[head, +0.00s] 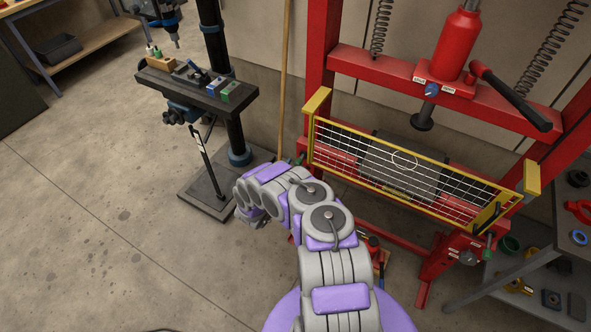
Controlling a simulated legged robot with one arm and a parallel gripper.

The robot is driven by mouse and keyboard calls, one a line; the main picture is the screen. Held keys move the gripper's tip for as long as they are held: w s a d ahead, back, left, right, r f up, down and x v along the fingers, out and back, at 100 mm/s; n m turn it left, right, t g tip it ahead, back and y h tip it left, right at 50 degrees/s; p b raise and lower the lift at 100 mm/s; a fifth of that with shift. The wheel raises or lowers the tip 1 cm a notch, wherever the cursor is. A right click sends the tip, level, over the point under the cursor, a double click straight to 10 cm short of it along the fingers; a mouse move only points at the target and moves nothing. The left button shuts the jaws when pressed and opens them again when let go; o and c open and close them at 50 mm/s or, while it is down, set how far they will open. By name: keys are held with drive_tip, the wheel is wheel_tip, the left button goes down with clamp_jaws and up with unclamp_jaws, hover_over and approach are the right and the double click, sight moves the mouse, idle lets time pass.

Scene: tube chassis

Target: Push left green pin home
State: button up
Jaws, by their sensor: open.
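A small green pin (299,160) shows at the left post of the red press (319,70), just below the left end of the yellow-framed guard. How far it sits in its hole is too small to tell. Another green pin (488,245) shows at the right post. My arm reaches up from the bottom and bends to the left. My gripper (252,222) hangs at its end, open, left of and below the left pin and apart from it. Its fingers are small and partly hidden by the wrist.
The mesh guard (318,166) spans the press front. A drill press (190,92) on a dark base stands left of the press, with a wooden pole (285,75) between them. A shelf with parts (500,300) is at the lower right. Floor at left is clear.

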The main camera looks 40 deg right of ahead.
drive_tip(key=shift+w+d, duration=0.25)
drive_tip(key=shift+d, duration=0.35)
drive_tip(key=shift+c, duration=0.3)
clamp_jaws()
